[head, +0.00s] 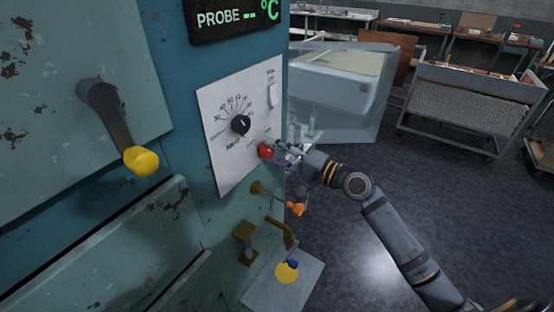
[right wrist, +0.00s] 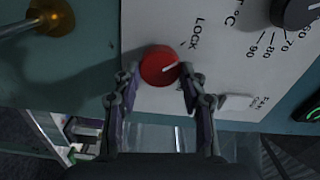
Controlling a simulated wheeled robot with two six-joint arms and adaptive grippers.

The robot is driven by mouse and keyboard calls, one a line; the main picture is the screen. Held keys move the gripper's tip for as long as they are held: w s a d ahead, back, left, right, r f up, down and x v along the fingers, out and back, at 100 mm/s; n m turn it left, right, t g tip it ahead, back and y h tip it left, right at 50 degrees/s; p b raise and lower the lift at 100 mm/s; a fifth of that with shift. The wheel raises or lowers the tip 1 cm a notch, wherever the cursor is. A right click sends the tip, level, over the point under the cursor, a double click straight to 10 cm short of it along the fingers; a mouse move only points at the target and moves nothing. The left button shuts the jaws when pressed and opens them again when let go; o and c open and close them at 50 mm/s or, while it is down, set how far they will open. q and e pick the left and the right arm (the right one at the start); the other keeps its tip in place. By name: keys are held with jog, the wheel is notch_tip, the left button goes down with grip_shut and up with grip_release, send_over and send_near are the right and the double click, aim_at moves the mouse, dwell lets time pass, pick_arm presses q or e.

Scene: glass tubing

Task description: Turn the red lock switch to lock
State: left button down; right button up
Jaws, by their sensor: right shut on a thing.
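The red lock switch (head: 265,151) is a round red knob low on the white control plate (head: 215,150). In the right wrist view the switch (right wrist: 158,66) has a white pointer line slanting right and slightly up. The word LOCK (right wrist: 196,35) is printed up and right of it, and the line points below that word. My right gripper (head: 274,150) is at the switch from the right. In the right wrist view its fingers (right wrist: 158,76) are on either side of the knob, closed on it. My left gripper is not in view.
A black dial (head: 240,124) sits above the switch, with a white rocker switch (head: 272,95) to its upper right. Below are a brass valve with an orange tip (head: 295,209) and a yellow knob (head: 287,272). A yellow-ended lever (head: 140,160) juts out left. A clear box (head: 345,85) is behind.

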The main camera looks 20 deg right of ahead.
jog(key=shift+n+b, duration=0.3)
jog(key=shift+n, duration=0.1)
jog(key=o, duration=1.1)
jog(key=shift+o, duration=0.2)
